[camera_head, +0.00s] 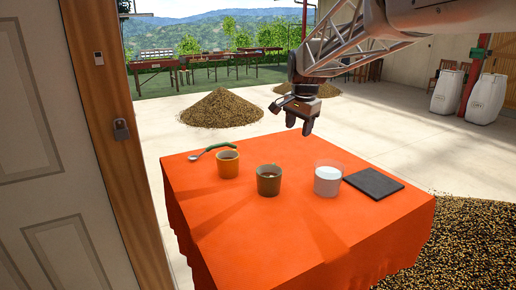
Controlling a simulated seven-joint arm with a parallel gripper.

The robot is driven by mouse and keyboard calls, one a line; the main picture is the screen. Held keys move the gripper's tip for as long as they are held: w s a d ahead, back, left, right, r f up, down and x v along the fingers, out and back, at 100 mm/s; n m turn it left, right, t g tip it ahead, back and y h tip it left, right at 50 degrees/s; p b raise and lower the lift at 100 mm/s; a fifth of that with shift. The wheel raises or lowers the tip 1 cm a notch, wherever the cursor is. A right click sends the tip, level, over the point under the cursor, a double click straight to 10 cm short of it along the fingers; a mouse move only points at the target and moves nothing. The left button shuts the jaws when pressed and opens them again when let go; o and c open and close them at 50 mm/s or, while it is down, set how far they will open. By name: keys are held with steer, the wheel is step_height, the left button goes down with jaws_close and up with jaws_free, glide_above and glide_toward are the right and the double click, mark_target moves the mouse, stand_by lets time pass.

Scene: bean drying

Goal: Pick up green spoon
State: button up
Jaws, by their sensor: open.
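The green spoon (220,146) lies on the orange-covered table (265,227) near its back left edge. Its green handle points right, and its metal bowl points left. The spoon lies just behind an orange cup (228,164); I cannot tell whether they touch. My gripper (299,127) hangs above the back of the table, fingers pointing down, open and empty. It is to the right of the spoon and above it, well apart from it.
A dark green-brown cup (268,180) stands at mid-table. A clear container with white contents (328,178) stands right of it, beside a flat black slab (373,182). The table's front is clear. A door frame (100,120) stands close on the left.

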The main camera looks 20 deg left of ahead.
steer(key=w+a+f+m, duration=0.1)
steer(key=w+a+f, duration=0.1)
steer(key=w+a, duration=0.5)
steer(key=w+a+f+m, duration=0.1)
steer(key=w+a+f, duration=0.15)
steer(key=a, duration=0.75)
steer(key=m, duration=0.1)
glide_above(221, 145)
steer(key=s+x, duration=0.1)
steer(key=x, duration=0.4)
steer(key=shift+d+f+g+y, duration=0.1)
steer(key=shift+d+g+y, duration=0.2)
steer(key=shift+d, duration=0.1)
steer(key=shift+w+a+f, duration=0.1)
steer(key=shift+f, duration=0.55)
steer(key=shift+w+a+f, duration=0.1)
steer(key=shift+f, duration=0.55)
steer(key=shift+w+a+f, duration=0.1)
steer(key=shift+a+f, duration=0.05)
steer(key=shift+f, duration=1.15)
steer(key=shift+w+a+f, duration=0.1)
steer(key=shift+a+f, duration=0.05)
steer(key=shift+f, duration=1.15)
